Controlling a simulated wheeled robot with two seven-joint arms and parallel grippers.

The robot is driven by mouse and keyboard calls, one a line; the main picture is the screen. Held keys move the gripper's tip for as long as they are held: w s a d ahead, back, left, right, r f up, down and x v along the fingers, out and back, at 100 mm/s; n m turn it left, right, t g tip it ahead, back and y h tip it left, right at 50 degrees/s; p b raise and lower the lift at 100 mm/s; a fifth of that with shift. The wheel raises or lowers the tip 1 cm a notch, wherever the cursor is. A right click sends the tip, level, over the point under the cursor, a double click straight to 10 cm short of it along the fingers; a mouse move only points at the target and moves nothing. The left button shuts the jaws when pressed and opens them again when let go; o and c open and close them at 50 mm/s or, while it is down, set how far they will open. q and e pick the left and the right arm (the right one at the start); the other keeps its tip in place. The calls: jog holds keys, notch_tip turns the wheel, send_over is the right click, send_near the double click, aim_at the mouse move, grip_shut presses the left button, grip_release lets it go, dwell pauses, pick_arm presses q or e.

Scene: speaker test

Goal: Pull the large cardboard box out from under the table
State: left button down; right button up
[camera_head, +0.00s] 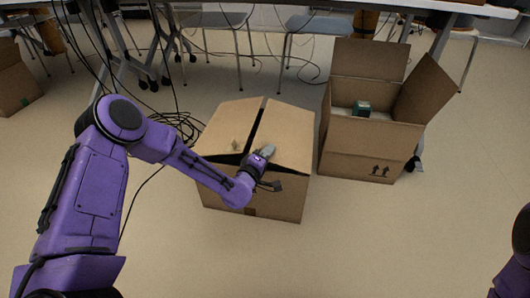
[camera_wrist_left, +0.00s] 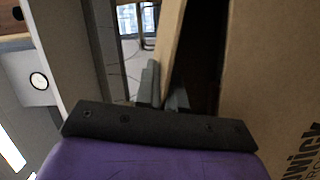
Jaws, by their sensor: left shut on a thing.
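The large cardboard box (camera_head: 285,200) stands on the floor in the middle of the head view, in front of the table. Its top flaps are nearly closed, with a dark gap between them. My left gripper (camera_head: 268,153) is at the near top edge of this box, shut on a cardboard flap. In the left wrist view the fingers (camera_wrist_left: 160,88) are at the thin flap edge (camera_wrist_left: 172,35), beside a dark opening and a broad cardboard face (camera_wrist_left: 270,70). The exact grip is partly hidden. My right gripper is out of view.
An open cardboard box (camera_head: 365,155) with a small green item (camera_head: 362,108) inside stands close on the right. The table (camera_head: 420,5), chairs and loose black cables (camera_head: 180,120) are behind. Another box (camera_head: 15,85) is at far left. The near floor is clear.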

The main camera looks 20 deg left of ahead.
pick_arm(q)
jog(key=shift+s+d, duration=0.1)
jog(key=c, duration=1.2)
grip_release()
jog(key=shift+o, duration=0.2)
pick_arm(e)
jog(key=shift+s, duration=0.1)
pick_arm(q)
jog(key=shift+s, duration=0.3)
jog(key=s+p, duration=0.2)
jog(key=s, duration=0.1)
jog(key=shift+a+r, duration=0.2)
jog(key=shift+r, duration=0.1)
jog(key=s+p, duration=0.2)
jog(key=s, duration=0.5)
jog(key=shift+a, duration=0.3)
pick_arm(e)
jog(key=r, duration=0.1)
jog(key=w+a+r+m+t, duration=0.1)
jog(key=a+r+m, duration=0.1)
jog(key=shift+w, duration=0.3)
pick_arm(q)
jog(key=shift+w, duration=0.1)
